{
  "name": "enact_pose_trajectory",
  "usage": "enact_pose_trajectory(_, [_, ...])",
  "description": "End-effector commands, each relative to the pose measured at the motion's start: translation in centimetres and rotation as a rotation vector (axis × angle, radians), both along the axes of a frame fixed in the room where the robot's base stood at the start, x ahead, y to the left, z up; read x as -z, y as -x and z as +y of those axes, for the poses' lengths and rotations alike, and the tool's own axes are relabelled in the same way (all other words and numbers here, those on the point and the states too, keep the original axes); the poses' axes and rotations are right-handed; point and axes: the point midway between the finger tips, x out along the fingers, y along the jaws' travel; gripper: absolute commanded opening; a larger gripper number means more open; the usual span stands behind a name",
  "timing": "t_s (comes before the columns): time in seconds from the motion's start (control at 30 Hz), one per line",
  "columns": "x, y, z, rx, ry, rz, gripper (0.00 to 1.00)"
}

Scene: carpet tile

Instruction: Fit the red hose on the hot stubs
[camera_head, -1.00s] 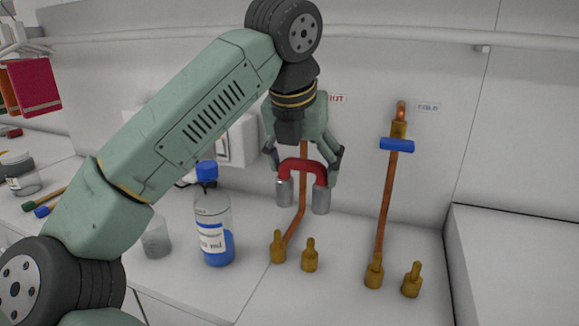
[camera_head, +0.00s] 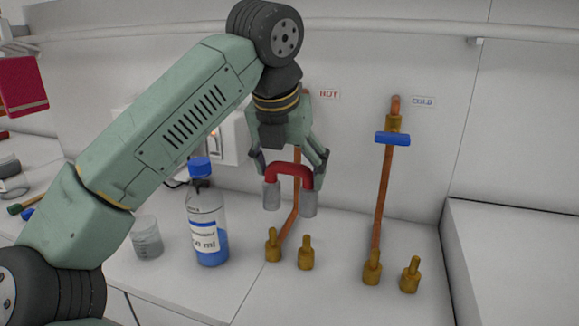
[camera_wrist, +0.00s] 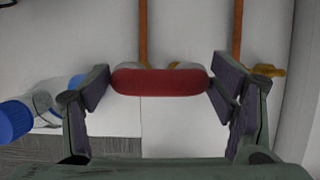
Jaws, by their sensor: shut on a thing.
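The red hose (camera_head: 290,170) is an upside-down U with a grey cylindrical sleeve at each end. My gripper (camera_head: 289,163) is shut on its top and holds it in the air, sleeves down, above the hot stubs. In the wrist view the red hose (camera_wrist: 160,82) spans between the two finger pads. Two brass hot stubs stand on the counter below the HOT label (camera_head: 329,93): a left one (camera_head: 273,246) with a copper pipe beside it and a right one (camera_head: 306,254). The sleeves are apart from the stubs, with a clear gap. In the wrist view the hose hides most of the stubs.
Two brass cold stubs, one (camera_head: 372,267) and another (camera_head: 410,275), stand right, with a blue-handled valve (camera_head: 392,138) above. A blue-capped bottle (camera_head: 207,228) and a beaker (camera_head: 147,240) stand left. A white raised block (camera_head: 510,255) bounds the right side.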

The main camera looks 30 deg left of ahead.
Motion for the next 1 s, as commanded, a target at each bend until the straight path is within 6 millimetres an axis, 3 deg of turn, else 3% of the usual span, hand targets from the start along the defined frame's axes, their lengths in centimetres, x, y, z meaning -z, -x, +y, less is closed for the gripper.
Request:
enact_pose_trajectory(0.1, [1.7,0.0,0.0,0.000,0.000,0.000,0.47])
enact_pose_trajectory(0.33, [3.5,0.0,0.0,0.000,0.000,0.001,0.47])
enact_pose_trajectory(1.0, [3.8,0.0,0.0,0.000,0.000,0.000,0.47])
